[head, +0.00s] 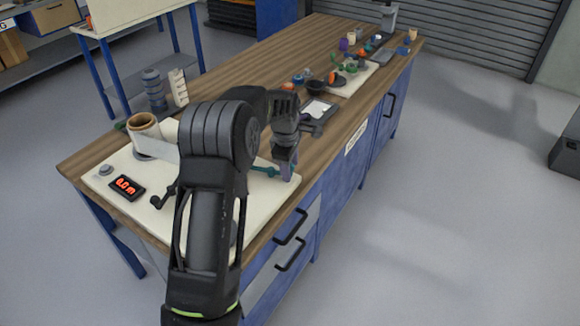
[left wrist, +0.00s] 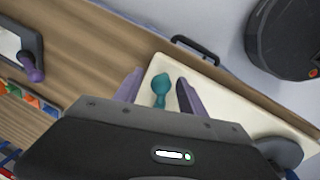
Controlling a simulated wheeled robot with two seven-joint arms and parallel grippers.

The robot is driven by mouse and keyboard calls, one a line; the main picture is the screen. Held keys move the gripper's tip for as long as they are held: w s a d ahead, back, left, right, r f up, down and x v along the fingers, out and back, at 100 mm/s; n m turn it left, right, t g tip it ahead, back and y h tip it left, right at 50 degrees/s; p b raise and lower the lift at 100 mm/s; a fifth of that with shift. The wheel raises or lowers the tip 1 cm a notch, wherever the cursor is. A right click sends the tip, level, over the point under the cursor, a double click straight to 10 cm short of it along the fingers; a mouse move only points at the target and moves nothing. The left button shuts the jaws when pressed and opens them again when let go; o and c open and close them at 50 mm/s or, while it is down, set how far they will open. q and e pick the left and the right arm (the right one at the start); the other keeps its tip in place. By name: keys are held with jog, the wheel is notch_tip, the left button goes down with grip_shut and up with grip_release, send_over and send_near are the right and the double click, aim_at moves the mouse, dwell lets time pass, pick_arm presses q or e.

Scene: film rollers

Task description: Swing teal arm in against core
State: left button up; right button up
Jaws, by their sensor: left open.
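The teal arm (head: 264,171) sticks out at the right end of the cream board, partly hidden behind my left arm in the head view. In the left wrist view the teal arm (left wrist: 161,88) has a rounded knob and lies between the two purple fingers. My left gripper (head: 287,170) is open, pointing down over this end of the board; in the left wrist view its fingers (left wrist: 160,92) stand either side of the teal arm, apart from it. A brown cardboard roll (head: 143,123) with pale film stands at the board's left. I cannot tell which part is the core; my arm hides the middle.
A framed tray (head: 317,112) and several small coloured parts stand farther along the wooden bench (head: 230,75). Blue drawers with black handles (head: 290,228) are below the front edge.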

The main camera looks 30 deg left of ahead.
pick_arm(q)
jog(key=r, duration=0.2)
jog(key=s+r, duration=0.1)
jog(key=r, duration=0.2)
jog(key=r+b, duration=0.1)
jog(key=r, duration=0.1)
jog(key=shift+s+d+r, duration=0.2)
jog(key=shift+r, duration=0.05)
jog(key=shift+f, duration=0.1)
jog(key=s+d+f+m+h, duration=0.1)
jog(key=s+d+f+m, duration=0.35)
jog(key=d+f, duration=0.6)
jog(key=s+d+f+m+h, duration=0.2)
jog(key=s+d+f+m, duration=0.25)
jog(key=d+f, duration=0.65)
jog(key=s+d+f+m, duration=0.3)
jog(key=s+d, duration=0.1)
jog(key=s, duration=0.3)
jog(key=s+d+f+m+g+h, duration=0.1)
jog(key=s+d+f+m, duration=0.2)
jog(key=s, duration=0.4)
jog(key=s+d+f+m, duration=0.3)
jog(key=s+d, duration=0.3)
jog(key=s, duration=0.2)
jog(key=shift+f+m+g+h, duration=0.3)
jog(key=shift+f+m+h, duration=0.1)
jog(key=shift+f, duration=0.1)
